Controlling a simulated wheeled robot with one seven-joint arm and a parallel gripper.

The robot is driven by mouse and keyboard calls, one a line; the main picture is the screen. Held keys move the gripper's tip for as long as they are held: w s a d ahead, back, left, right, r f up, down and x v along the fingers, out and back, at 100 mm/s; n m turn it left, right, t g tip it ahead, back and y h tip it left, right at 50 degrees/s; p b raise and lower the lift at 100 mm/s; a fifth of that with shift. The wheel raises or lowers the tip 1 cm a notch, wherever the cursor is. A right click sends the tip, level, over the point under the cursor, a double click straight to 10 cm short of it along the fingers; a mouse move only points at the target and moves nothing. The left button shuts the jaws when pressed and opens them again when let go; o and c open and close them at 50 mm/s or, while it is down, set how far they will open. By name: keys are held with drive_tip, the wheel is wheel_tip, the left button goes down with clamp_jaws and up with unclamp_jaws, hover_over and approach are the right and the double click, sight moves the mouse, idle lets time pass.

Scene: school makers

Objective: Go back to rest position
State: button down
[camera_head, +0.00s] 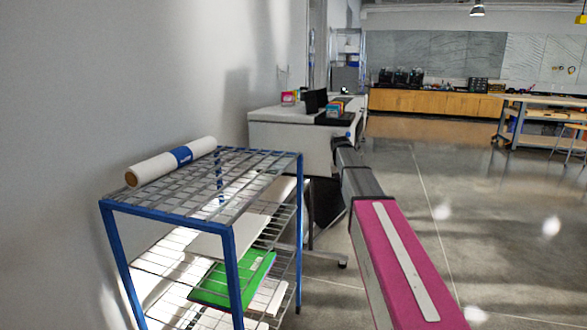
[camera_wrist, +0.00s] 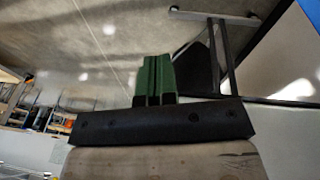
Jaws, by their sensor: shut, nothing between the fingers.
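My arm (camera_head: 405,265), pink near the camera and grey farther out, stretches forward from the lower right in the head view. Its far end is in front of the white desk, and the fingers cannot be made out there. In the wrist view, my gripper (camera_wrist: 153,75) shows two green fingers side by side, shut with nothing between them. They point over the grey floor, beside a dark stand leg (camera_wrist: 226,58).
A blue-framed wire rack (camera_head: 228,255) stands left of my arm, with a white roll (camera_head: 150,168) on top and a green folder (camera_head: 232,278) lower down. A white desk (camera_head: 285,118) is ahead. A workbench (camera_head: 545,102) stands far right. The floor right of my arm is clear.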

drive_tip(key=s+a+f, duration=0.1)
drive_tip(key=s+f, duration=0.7)
drive_tip(key=s, duration=0.3)
drive_tip(key=s+a+f+n+g+y, duration=0.1)
drive_tip(key=s+f, duration=0.8)
drive_tip(key=s, duration=0.3)
drive_tip(key=s+f, duration=0.9)
drive_tip(key=s, duration=0.3)
drive_tip(key=shift+s+a+g+y, duration=0.15)
drive_tip(key=shift+a+g+y, duration=0.15)
drive_tip(key=shift+a+y, duration=0.1)
